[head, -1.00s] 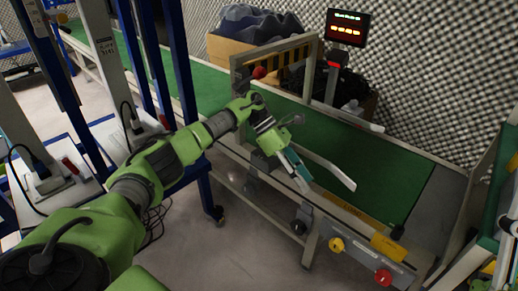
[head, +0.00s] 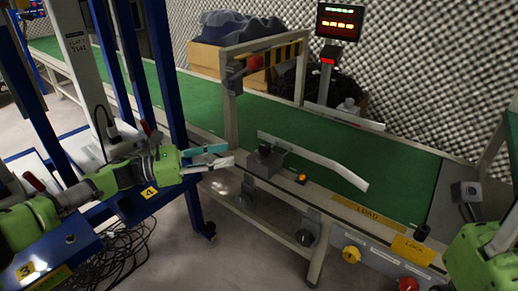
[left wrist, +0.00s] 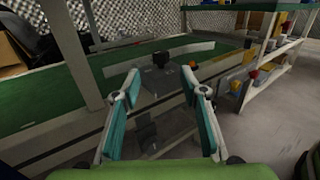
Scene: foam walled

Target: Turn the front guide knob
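The front guide knob (head: 264,148) is a small black knob on a grey bracket at the near edge of the green conveyor, by the left end of the pale guide rail (head: 318,162). My left gripper (head: 231,155) is open and empty, to the left of the knob and apart from it, its fingers pointing toward it. In the left wrist view the knob (left wrist: 161,59) stands ahead, between the two spread teal fingertips (left wrist: 160,74). Part of my right arm shows at the lower right of the head view; its gripper is not visible.
A frame post (head: 230,120) rises just left of the bracket. An orange button (head: 301,178) sits right of it. A yellow knob (head: 351,254) and a red knob (head: 408,284) are on the front panel. A blue frame post (head: 172,80) stands near my left arm.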

